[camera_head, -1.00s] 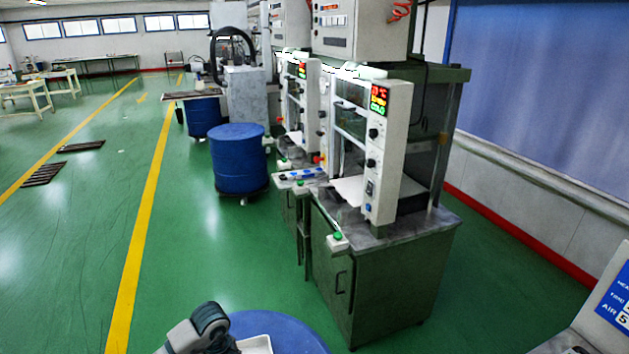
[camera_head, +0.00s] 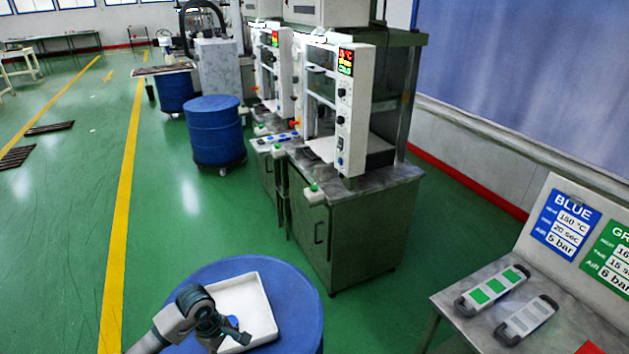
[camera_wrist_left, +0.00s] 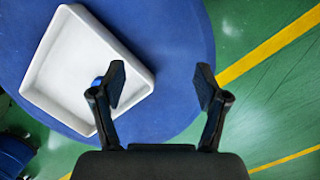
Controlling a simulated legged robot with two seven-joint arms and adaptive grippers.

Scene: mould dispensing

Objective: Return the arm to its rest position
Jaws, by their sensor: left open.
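My left gripper (camera_head: 236,334) is over the front part of a white tray (camera_head: 256,300) that sits on a blue drum top (camera_head: 297,285). In the left wrist view the two fingers (camera_wrist_left: 160,87) are spread wide with nothing between them. The left finger overlaps the near corner of the tray (camera_wrist_left: 62,68). A small blue object (camera_wrist_left: 97,82) shows in the tray beside that finger, partly hidden by it. My right gripper is not in view.
At right, a grey bench (camera_head: 448,298) holds a mould with green cells (camera_head: 492,288) and a mould with pale cells (camera_head: 530,317). Blue and green setting signs stand behind them. A press on a green cabinet (camera_head: 345,235) stands beyond the drum. Open green floor lies to the left.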

